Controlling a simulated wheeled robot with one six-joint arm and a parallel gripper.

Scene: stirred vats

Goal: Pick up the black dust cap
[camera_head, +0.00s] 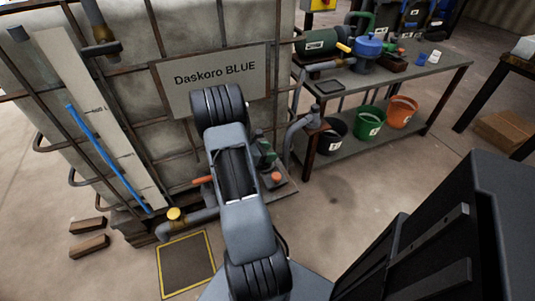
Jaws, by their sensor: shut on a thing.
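I cannot make out the black dust cap in the head view. My arm rises from the bottom middle and bends in front of the tank, covering part of it. My gripper does not show; neither its fingers nor anything in them can be seen. A low pipe with a yellow fitting (175,216) runs at the tank's foot, left of my arm. An orange handle (203,180) shows just above that pipe.
The caged tank (190,38) bears a sign (214,79) reading "Daskoro BLUE". A green pump (264,153) stands right of my arm. A bench (420,67) holds a blue vessel (368,47); green (366,123) and orange (401,111) buckets sit below. Floor (375,185) before it is clear.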

